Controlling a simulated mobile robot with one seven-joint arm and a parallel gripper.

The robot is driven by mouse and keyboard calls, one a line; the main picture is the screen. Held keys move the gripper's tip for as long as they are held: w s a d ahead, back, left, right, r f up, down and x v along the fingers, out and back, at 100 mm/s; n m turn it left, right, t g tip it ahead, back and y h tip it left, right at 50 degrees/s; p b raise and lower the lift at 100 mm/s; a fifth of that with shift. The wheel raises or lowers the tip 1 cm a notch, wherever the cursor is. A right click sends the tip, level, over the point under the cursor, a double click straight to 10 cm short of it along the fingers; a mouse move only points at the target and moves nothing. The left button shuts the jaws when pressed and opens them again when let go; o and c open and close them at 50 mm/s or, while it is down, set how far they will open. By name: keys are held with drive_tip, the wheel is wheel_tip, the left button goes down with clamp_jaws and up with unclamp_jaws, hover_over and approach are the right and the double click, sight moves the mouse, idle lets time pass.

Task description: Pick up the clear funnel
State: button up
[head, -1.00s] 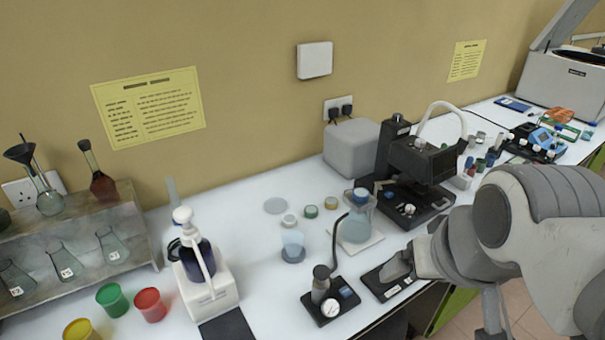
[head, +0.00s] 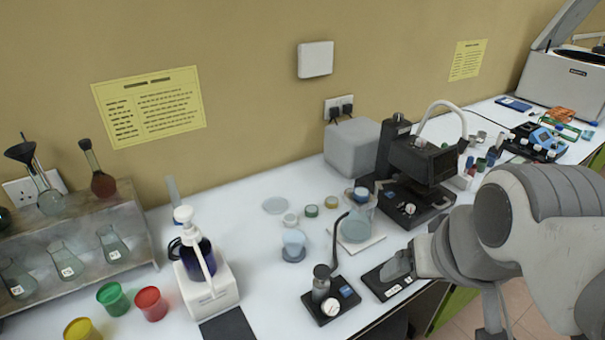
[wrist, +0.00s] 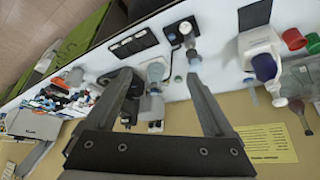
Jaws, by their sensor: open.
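My gripper (wrist: 160,76) is open in the wrist view, with nothing between its fingers, high over the bench. In the head view my arm covers the lower right and I cannot make out the fingertips. No piece is plainly the clear funnel. A pale, translucent cup-like piece (head: 293,243) stands mid-bench on a darker round base; I cannot tell whether it is the funnel. It also shows beyond the right fingertip in the wrist view (wrist: 193,56). A dark funnel (head: 20,152) sits at the far left.
A flask (head: 357,225) stands on a white pad, left of the black microscope (head: 424,160). A black stand (head: 331,298) and a black plate (head: 393,287) lie near the front edge. A purple wash bottle (head: 197,255), several coloured cups and a flask rack fill the left.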

drive_tip(key=shift+o, duration=1)
drive_tip(key=shift+w, duration=0.15)
drive_tip(key=n+g+y+b, duration=0.3)
drive_tip(key=n+y, duration=0.1)
drive_tip(key=n, duration=0.7)
hover_over(294, 240)
drive_tip(key=s+d, duration=0.2)
drive_tip(key=s, duration=0.2)
drive_tip(key=f, duration=2.7)
drive_tip(key=shift+w+a, duration=0.2)
drive_tip(key=shift+d+p+x, duration=0.2)
drive_tip(key=shift+p+x, duration=0.4)
drive_tip(key=shift+x, duration=2.25)
drive_tip(key=c, duration=1.3)
drive_tip(key=shift+o, duration=0.2)
